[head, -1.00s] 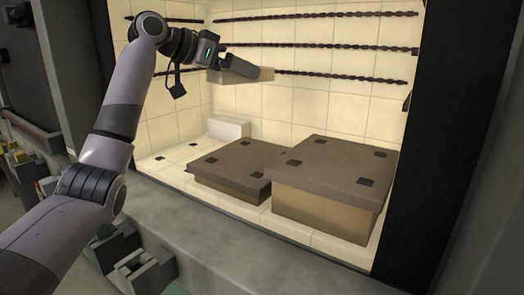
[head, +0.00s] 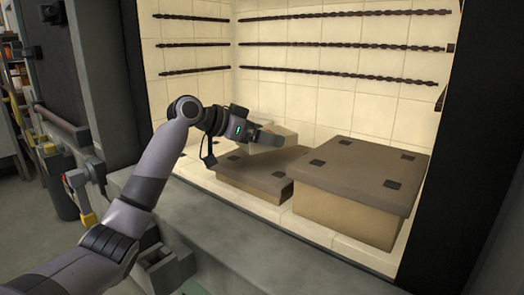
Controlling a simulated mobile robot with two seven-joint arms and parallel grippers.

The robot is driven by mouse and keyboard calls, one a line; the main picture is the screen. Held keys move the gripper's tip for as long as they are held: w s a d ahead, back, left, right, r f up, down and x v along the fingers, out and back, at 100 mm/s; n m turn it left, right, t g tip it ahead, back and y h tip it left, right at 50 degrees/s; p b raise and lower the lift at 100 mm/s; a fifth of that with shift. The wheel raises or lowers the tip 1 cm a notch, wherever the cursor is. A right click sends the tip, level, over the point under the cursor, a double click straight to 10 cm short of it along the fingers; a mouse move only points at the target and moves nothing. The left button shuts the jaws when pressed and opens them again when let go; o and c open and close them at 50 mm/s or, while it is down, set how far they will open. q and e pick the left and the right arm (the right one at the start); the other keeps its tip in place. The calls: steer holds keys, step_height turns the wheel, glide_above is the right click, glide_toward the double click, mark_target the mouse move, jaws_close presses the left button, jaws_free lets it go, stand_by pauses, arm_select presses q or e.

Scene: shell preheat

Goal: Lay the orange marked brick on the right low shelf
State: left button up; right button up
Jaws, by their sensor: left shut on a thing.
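My left gripper (head: 265,137) is shut on a pale tan brick (head: 286,141). It holds the brick over the back of the kiln floor, behind the lower brown shelf. The gripper hides part of the brick, and I see no orange mark on it. The lower brown shelf (head: 250,172) lies left of the taller brown shelf (head: 366,169). Both stand on tan supports, and the taller one has dark square pads on its top. Whether the brick touches anything below cannot be told. My right gripper is not in view.
Dark twisted heating rods (head: 338,77) run along the pale tiled back wall. A dark frame (head: 468,150) bounds the kiln at the right. A grey ledge (head: 255,232) runs along the front. Both shelf tops look bare.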

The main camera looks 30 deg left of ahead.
mark_target(262, 161)
arm_select(q)
steer(key=shift+f, duration=1.95)
steer(key=o, duration=0.9)
steer(key=shift+f, duration=0.2)
steer(key=shift+r, duration=0.1)
steer(key=b+v, duration=0.2)
steer(key=v, duration=1)
steer(key=shift+a, duration=0.1)
